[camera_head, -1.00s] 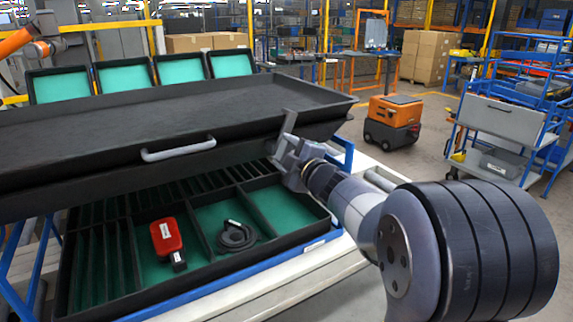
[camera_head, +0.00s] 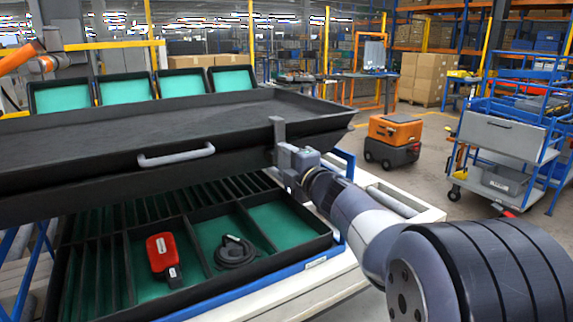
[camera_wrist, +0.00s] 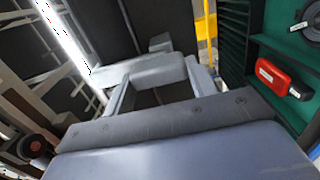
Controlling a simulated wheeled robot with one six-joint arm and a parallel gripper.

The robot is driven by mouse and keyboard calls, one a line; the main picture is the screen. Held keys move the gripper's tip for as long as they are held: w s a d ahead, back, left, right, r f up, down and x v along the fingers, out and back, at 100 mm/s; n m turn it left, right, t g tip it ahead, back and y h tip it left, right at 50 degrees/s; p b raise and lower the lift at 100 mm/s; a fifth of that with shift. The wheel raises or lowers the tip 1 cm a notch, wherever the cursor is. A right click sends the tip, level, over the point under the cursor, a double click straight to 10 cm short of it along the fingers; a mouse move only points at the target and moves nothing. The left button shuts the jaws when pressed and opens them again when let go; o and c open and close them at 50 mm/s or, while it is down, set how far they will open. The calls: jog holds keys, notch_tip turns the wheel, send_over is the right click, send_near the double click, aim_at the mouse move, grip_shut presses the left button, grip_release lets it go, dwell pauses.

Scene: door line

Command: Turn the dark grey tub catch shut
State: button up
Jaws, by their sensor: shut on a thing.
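The dark grey tub (camera_head: 90,180) is a wide, shallow black tray sitting raised over a lower compartmented tray. Its grey catch (camera_head: 278,128) stands about upright at the tub's right front corner. In the wrist view, the catch (camera_wrist: 160,42) shows as a small grey block beyond the fingers. My gripper (camera_head: 284,158) is at this corner, shut on the catch, and the gripper hides its lower part. In the wrist view, the fingers of my gripper (camera_wrist: 155,80) reach up to a light grey block.
A light grey handle (camera_head: 176,156) is on the tub's front wall. The lower tray (camera_head: 330,236) holds a red device (camera_head: 162,256) and a coiled black item (camera_head: 235,252) in green compartments. An orange cart (camera_head: 394,135) stands on the floor behind, right of the tub.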

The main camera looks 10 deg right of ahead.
jog(key=o, duration=1.4)
jog(key=v, duration=1)
jog(key=shift+s+d, duration=0.1)
jog(key=shift+s, duration=0.3)
jog(key=x, duration=1)
jog(key=shift+w, duration=0.4)
jog(key=shift+s, duration=0.1)
